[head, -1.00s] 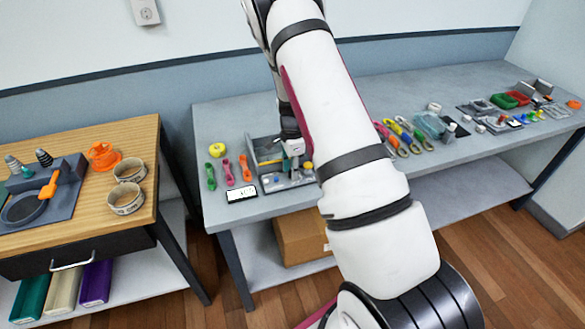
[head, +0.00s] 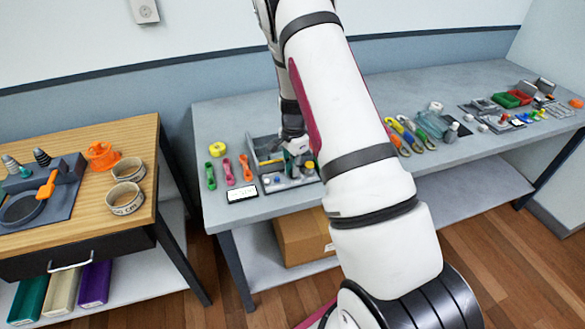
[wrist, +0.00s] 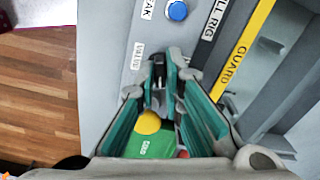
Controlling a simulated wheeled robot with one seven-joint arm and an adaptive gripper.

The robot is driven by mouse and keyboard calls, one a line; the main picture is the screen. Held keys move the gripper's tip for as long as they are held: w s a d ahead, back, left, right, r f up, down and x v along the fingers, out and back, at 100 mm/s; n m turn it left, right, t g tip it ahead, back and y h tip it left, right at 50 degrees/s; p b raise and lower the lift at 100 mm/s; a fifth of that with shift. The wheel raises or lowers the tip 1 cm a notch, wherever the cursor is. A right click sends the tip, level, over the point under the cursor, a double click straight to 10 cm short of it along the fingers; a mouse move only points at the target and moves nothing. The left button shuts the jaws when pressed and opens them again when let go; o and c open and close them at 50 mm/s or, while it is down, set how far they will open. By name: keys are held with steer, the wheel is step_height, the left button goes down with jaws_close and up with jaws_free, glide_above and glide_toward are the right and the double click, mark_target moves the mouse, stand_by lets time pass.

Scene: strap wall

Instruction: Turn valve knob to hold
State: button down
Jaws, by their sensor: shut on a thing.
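My gripper (wrist: 168,72) reaches down over the grey fixture panel (wrist: 108,45), its teal-lined fingers closed around a small dark valve knob (wrist: 158,72). Only a sliver of the knob shows between the fingertips, so where it points cannot be read. A VALVE label (wrist: 137,55) is just left of it. Between the fingers, nearer the wrist, is a green patch with a white word that looks like HOLD (wrist: 150,148). A yellow patch and a bit of red are beside it. In the head view my gripper (head: 297,152) is at the fixture, and the knob is hidden.
A blue button (wrist: 178,11) is close above the fingertips. A yellow GUARD strip (wrist: 242,50) and dark rails lie to the right.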

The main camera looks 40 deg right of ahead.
steer(key=n, duration=0.3)
steer(key=shift+n+b, duration=0.3)
steer(key=shift+b, duration=0.1)
steer(key=n, duration=0.3)
steer(key=shift+n+b, duration=0.3)
steer(key=n, duration=0.3)
steer(key=shift+n, duration=2.2)
steer(key=c, duration=1.7)
jaws_free()
